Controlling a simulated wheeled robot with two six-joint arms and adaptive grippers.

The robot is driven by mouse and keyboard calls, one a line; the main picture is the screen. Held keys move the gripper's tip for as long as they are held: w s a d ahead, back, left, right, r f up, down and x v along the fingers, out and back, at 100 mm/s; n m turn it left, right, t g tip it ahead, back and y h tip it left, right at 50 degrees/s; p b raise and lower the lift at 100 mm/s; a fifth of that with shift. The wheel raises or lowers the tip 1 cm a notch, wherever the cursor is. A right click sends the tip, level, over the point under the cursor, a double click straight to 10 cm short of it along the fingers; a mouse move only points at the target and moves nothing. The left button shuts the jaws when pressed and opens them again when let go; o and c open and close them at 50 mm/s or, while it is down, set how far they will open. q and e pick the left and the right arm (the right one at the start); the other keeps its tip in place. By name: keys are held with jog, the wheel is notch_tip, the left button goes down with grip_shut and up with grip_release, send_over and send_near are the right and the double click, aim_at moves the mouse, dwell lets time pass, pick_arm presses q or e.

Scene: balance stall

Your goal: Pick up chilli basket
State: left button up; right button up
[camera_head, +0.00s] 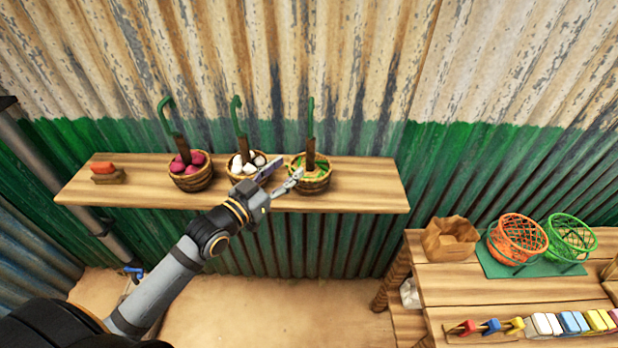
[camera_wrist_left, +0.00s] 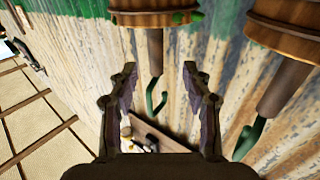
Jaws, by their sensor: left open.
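The chilli basket (camera_head: 312,185) is the rightmost of three wooden baskets on the wall shelf, with green and orange contents and an upright brown handle with a green hook. My left gripper (camera_head: 283,175) is open and empty in front of the shelf, between the middle basket and the chilli basket. In the left wrist view, which looks upside down, a basket with green bits at its rim (camera_wrist_left: 155,18), apparently the chilli basket, hangs above the open fingers (camera_wrist_left: 158,85). Its handle and green hook show between the fingertips. My right gripper is not in view.
The middle basket (camera_head: 243,168) holds white pieces, and the left basket (camera_head: 190,178) holds pink ones. A small red-topped block (camera_head: 104,168) sits on the shelf's left end. The shelf's right end (camera_head: 375,185) is bare. A lower table (camera_head: 470,285) holds a paper bag and orange and green baskets.

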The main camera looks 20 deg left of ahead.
aim_at(307, 154)
pick_arm(q)
jog(key=w, duration=0.1)
jog(key=w+d, duration=0.1)
jog(key=w+f, duration=0.1)
jog(key=shift+w+d+b, duration=0.25)
jog(key=shift+w+b, duration=0.15)
jog(key=shift+w+r, duration=0.15)
jog(key=shift+r, duration=0.15)
jog(key=x, duration=0.4)
jog(key=shift+w+d+r, duration=0.15)
jog(key=shift+d+r, duration=0.15)
jog(key=shift+d, duration=0.2)
jog(key=shift+w+d, duration=0.1)
jog(key=shift+w, duration=0.05)
jog(key=shift+c, duration=0.7)
grip_shut()
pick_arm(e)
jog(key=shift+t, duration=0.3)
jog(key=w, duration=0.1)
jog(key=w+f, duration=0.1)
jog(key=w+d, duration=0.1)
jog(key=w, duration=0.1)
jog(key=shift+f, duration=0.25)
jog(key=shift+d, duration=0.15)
